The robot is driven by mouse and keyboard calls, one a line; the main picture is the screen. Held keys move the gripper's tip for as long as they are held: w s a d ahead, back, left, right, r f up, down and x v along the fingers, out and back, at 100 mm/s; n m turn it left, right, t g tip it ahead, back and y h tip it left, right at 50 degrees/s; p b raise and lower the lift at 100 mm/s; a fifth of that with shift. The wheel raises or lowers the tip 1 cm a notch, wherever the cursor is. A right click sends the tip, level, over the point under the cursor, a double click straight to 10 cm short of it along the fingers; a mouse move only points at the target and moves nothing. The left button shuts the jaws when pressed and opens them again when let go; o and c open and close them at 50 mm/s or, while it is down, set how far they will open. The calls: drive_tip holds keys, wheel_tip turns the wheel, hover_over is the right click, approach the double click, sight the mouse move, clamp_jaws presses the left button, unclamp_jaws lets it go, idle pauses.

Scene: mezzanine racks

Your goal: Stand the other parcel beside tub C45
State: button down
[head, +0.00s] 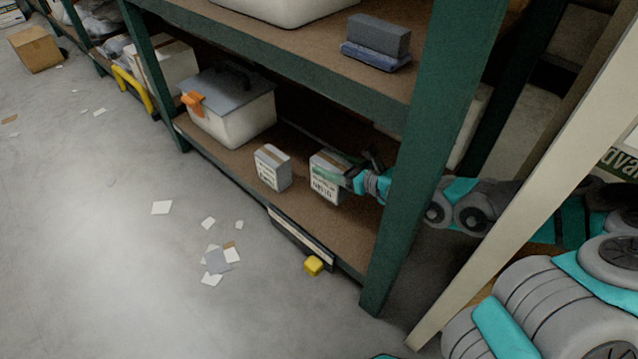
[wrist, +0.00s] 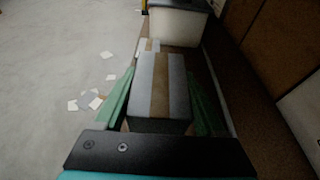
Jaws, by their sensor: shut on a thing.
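Two small grey-white parcels with brown tape are on the lower shelf. My gripper (head: 345,176) is shut on the nearer parcel (head: 326,184), its green fingers on either side; this parcel also fills the middle of the wrist view (wrist: 160,85). It is upright and at or close to the shelf board; I cannot tell if it touches. The other parcel (head: 271,170) stands to its left, a small gap away, and shows just beyond it in the wrist view (wrist: 148,46). A white tub with a grey lid and orange latch (head: 235,115) stands further left. No C45 label is readable.
The green rack post (head: 425,150) stands close to my arm. The upper shelf (head: 330,58) holds grey and blue blocks (head: 377,40). Bare shelf board (head: 315,225) lies in front of the parcels.

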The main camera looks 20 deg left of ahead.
sight(346, 192)
wheel_tip(346, 192, down, 9)
drive_tip(key=shift+d+r+b, duration=0.1)
drive_tip(key=shift+r+b, duration=0.05)
drive_tip(key=shift+b, duration=0.55)
drive_tip(key=shift+r, duration=0.1)
unclamp_jaws()
drive_tip(key=p+v, duration=0.1)
drive_tip(key=v, duration=0.4)
drive_tip(key=p+v, duration=0.1)
drive_tip(key=v, duration=0.4)
drive_tip(key=shift+r+p, duration=0.25)
drive_tip(key=shift+p, duration=0.15)
drive_tip(key=shift+p+v, duration=0.85)
drive_tip(key=shift+v, duration=0.1)
